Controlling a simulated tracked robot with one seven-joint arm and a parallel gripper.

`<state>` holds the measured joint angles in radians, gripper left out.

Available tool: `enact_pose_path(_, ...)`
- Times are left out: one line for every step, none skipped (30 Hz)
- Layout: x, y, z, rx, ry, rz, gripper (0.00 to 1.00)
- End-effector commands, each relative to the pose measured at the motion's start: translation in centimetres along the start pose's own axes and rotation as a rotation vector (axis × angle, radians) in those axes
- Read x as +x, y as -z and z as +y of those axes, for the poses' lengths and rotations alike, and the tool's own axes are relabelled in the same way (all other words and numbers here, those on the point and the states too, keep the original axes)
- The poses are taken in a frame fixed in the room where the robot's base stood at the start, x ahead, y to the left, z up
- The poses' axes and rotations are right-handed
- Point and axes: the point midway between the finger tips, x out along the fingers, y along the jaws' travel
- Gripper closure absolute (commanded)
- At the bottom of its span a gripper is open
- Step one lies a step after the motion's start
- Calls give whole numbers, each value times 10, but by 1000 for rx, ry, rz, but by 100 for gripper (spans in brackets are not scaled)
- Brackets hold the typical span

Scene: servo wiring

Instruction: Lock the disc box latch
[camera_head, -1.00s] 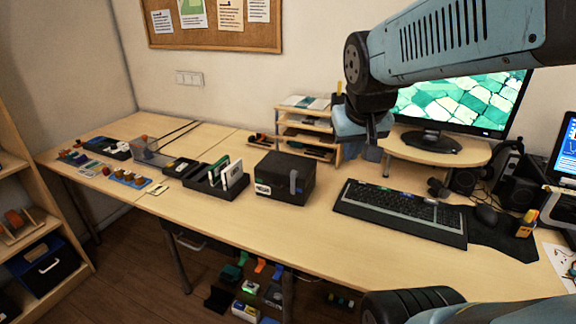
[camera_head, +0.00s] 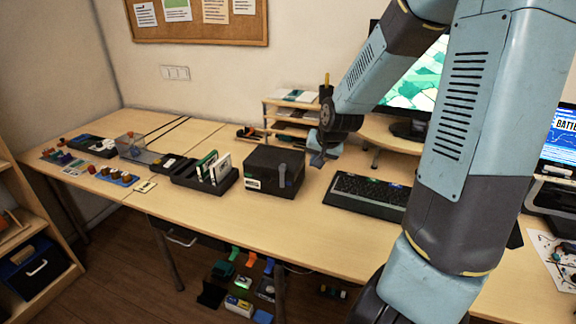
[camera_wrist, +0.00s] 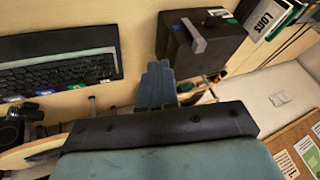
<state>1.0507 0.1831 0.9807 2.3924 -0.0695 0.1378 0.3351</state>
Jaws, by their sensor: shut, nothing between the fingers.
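The disc box (camera_head: 262,168) is a dark box on the desk, with a grey latch strap (camera_head: 282,176) on its front. In the wrist view the box (camera_wrist: 222,48) is at the upper right, and its grey latch (camera_wrist: 194,36) sticks out from the side facing the camera. My gripper (camera_head: 318,160) is just right of the box and apart from it. In the wrist view the fingers (camera_wrist: 157,72) are together and empty, with their tips below and left of the latch. Whether the latch is engaged cannot be told.
The keyboard (camera_head: 368,194) lies right of the box. A black rack (camera_head: 205,177) with upright cases stands on its left. A wooden shelf organiser (camera_head: 290,122) stands behind, near my gripper. Bare desk (camera_head: 262,222) lies in front of the box.

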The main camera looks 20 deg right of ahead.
Motion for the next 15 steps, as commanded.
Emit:
enact_pose_path(5, 5, 2, 32, 29, 7, 100)
enact_pose_path(7, 7, 2, 48, 45, 12, 100)
enact_pose_path(9, 10, 2, 65, 64, 20, 100)
enact_pose_path(10, 13, 2, 77, 77, 25, 100)
enact_pose_path(11, 15, 2, 87, 88, 30, 100)
enact_pose_path(12, 17, 2, 99, 101, 36, 100)
enact_pose_path(12, 19, 1, 106, 109, 40, 100)
enact_pose_path(13, 20, 1, 112, 115, 43, 100)
enact_pose_path(13, 21, 1, 118, 122, 45, 100)
enact_pose_path(13, 22, 1, 122, 126, 47, 100)
enact_pose_path(13, 22, 1, 125, 129, 49, 100)
enact_pose_path(13, 23, 1, 126, 131, 50, 100)
enact_pose_path(13, 23, 1, 127, 131, 51, 100)
enact_pose_path(13, 23, 0, 127, 131, 51, 100)
enact_pose_path(13, 23, 0, 126, 131, 51, 100)
